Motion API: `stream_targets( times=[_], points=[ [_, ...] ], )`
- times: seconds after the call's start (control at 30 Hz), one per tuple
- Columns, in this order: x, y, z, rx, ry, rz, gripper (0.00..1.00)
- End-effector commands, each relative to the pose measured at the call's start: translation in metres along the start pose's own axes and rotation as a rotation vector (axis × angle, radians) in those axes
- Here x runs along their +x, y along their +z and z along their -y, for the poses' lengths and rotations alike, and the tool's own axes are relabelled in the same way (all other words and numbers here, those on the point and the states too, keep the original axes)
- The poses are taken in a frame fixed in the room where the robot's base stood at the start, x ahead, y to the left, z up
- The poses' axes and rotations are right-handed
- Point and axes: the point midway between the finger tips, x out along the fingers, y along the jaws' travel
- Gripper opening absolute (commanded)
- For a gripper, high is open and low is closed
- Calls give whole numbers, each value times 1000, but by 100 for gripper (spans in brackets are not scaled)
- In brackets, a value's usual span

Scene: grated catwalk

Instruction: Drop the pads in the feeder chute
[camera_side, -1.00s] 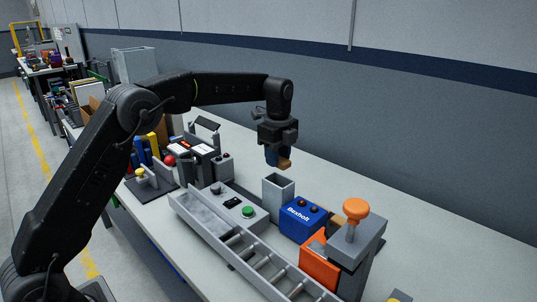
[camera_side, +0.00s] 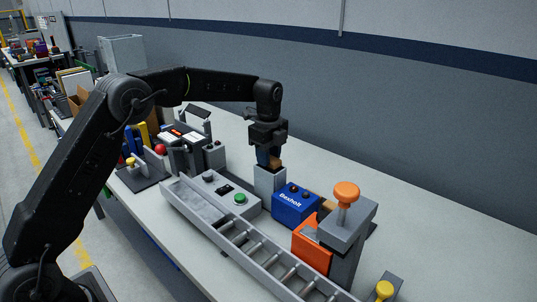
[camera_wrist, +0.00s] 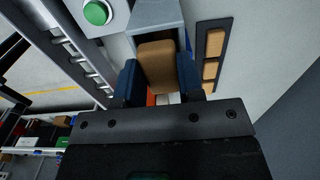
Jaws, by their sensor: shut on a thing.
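My gripper (camera_side: 268,156) points down with its blue fingers shut on a tan pad (camera_side: 275,162). In the wrist view the pad (camera_wrist: 158,66) sits between both fingers. The feeder chute (camera_side: 270,181), a grey upright open-topped box, stands directly below. The pad and fingertips are at its mouth; whether the pad's lower end is inside the opening I cannot tell. The grey chute wall also shows in the wrist view (camera_wrist: 155,14). More tan pads (camera_wrist: 214,43) lie in a dark tray (camera_wrist: 199,62); in the side view they are mostly hidden behind the blue Dexholt box.
The blue Dexholt box (camera_side: 295,207) stands close beside the chute. A grey post with an orange knob (camera_side: 346,191) is to the right. A roller conveyor (camera_side: 243,243) and a control box with a green button (camera_side: 240,198) lie in front. The bench behind is clear.

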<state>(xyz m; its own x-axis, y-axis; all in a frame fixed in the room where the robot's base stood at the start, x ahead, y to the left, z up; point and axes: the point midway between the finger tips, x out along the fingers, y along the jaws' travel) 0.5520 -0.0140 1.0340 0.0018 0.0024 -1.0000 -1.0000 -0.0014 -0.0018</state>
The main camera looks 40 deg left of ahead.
Motion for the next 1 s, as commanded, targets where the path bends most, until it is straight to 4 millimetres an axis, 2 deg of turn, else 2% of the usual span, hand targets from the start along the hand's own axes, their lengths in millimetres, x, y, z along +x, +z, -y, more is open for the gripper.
stream_targets(
  times=[0.33,0.37,0.4,0.63,0.8,1.0],
  points=[
    [0,0,0,0,0,0,13],
    [0,0,0,0,0,0,36],
    [0,0,0,0,0,0,40],
    [0,0,0,0,0,0,62],
    [0,0,0,0,0,0,64],
    [0,0,0,0,0,0,82]
  ],
)
